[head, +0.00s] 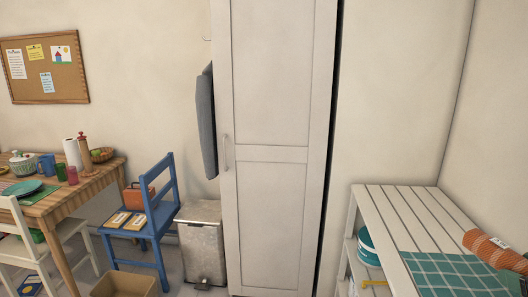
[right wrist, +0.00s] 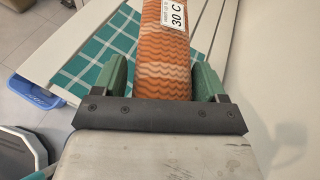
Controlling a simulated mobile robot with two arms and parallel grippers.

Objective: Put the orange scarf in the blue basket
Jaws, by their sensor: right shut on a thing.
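The orange scarf (head: 486,248) is a rolled, wavy-striped bundle with a white tag, at the right edge of the head view above the slatted bench. It also shows in the right wrist view (right wrist: 166,60), between the green fingers of my right gripper (right wrist: 162,72). The right gripper is shut on the scarf. Whether the scarf touches the bench is unclear. A blue basket (right wrist: 28,92) shows partly at the left of the right wrist view, low on the floor beside the bench; its inside is mostly hidden. My left gripper is in neither view.
A teal checked cloth (head: 455,273) lies on the white slatted bench (head: 405,215). A teal container (head: 367,248) stands on a shelf below. A tall white cabinet (head: 275,150), metal bin (head: 202,245), blue chair (head: 150,215) and set table (head: 85,185) stand to the left.

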